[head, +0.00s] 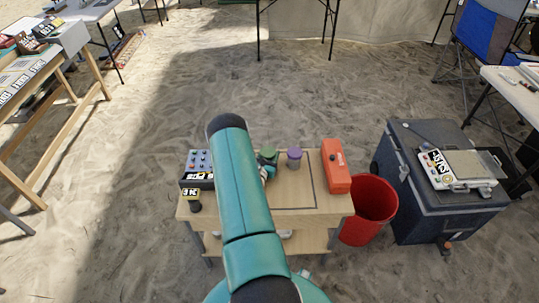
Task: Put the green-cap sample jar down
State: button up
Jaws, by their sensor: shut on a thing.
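The green-cap sample jar (267,155) is at the small wooden table, just right of my teal arm. Only its green cap and a little of its body show. My gripper (267,172) is mostly hidden behind my arm and is shut on the jar. I cannot tell whether the jar's base touches the table. A purple-cap jar (294,159) stands upright just to its right. The wooden table (330,204) has a thin dark outline on its right part, and the area inside it is bare.
A blue box with knobs (198,162) and a small dark item with a yellow label (192,196) sit left. A red case (336,167) lies at the table's right. A red bin (369,210) and a dark cooler (431,215) stand beyond. Sand behind is open.

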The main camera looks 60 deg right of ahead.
jog(key=shift+f, duration=0.1)
jog(key=o, duration=1.1)
jog(key=a, duration=0.8)
jog(key=s+a, duration=0.1)
jog(key=a, duration=0.3)
jog(key=shift+r, duration=0.25)
